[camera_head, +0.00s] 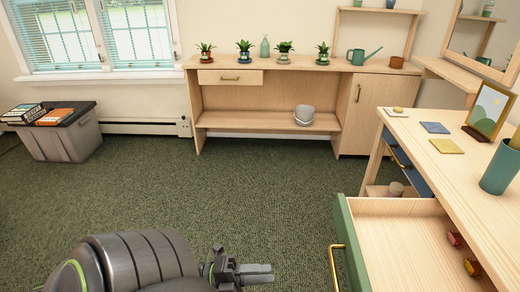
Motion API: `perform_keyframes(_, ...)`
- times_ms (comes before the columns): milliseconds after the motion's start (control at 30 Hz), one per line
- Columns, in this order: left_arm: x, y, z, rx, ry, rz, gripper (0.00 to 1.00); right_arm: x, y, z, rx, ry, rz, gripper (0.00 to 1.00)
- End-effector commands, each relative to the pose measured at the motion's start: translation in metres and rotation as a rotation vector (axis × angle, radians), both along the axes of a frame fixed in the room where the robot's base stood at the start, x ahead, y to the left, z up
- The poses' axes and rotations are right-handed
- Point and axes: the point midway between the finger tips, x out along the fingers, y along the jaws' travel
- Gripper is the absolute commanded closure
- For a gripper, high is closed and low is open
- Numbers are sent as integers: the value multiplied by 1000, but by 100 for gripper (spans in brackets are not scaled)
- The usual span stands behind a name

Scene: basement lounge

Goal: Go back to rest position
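My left gripper (258,273) is at the bottom middle of the head view, with its dark arm coming in from the lower left. Its two grey fingers point right and lie close side by side, with no clear gap and nothing held. It is over the green carpet, left of the open drawer and apart from it. My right gripper is not in view.
An open green-fronted drawer (352,245) with a brass handle juts out at the lower right, with small red and yellow items inside. The wooden desk (440,122) stands above it. A long wooden cabinet (245,95) lines the back wall. Carpet (190,190) is clear between.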

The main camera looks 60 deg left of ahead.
Motion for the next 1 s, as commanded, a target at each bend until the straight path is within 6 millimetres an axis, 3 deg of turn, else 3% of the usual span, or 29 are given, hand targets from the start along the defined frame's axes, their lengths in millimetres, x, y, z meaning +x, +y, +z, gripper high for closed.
perform_keyframes(433, -2, 1, 0, 0, 0, 0, 69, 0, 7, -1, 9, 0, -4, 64)
perform_keyframes(733, 3, 8, -7, -16, 42, 42, 69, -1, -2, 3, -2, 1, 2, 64)
perform_keyframes(867, 17, 35, -42, -97, 213, 206, 69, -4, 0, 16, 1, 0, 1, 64)
perform_keyframes(1000, 16, 73, -114, -275, 520, 489, 69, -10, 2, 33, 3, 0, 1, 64)
